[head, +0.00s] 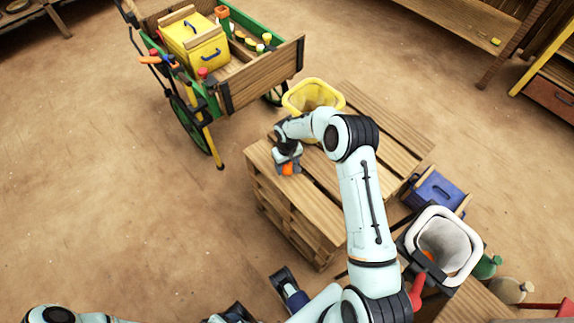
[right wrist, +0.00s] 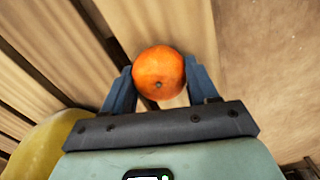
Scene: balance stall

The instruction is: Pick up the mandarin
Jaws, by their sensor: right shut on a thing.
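The mandarin (right wrist: 158,73) is a round orange fruit with a small dark stem spot. In the right wrist view it sits between the two blue fingers of my right gripper (right wrist: 160,85), which is shut on it. In the head view the mandarin (head: 288,169) shows as a small orange patch under my right gripper (head: 286,166), over the near left corner of the wooden pallet stack (head: 300,222). I cannot tell whether the mandarin still touches the slats.
A yellow bin (head: 293,98) stands at the pallet's back edge. A green-framed wooden cart (head: 262,75) with a yellow box (head: 196,42) stands behind left. A blue crate (head: 437,193) and a white-rimmed bin (head: 472,236) are at right. The floor at left is clear.

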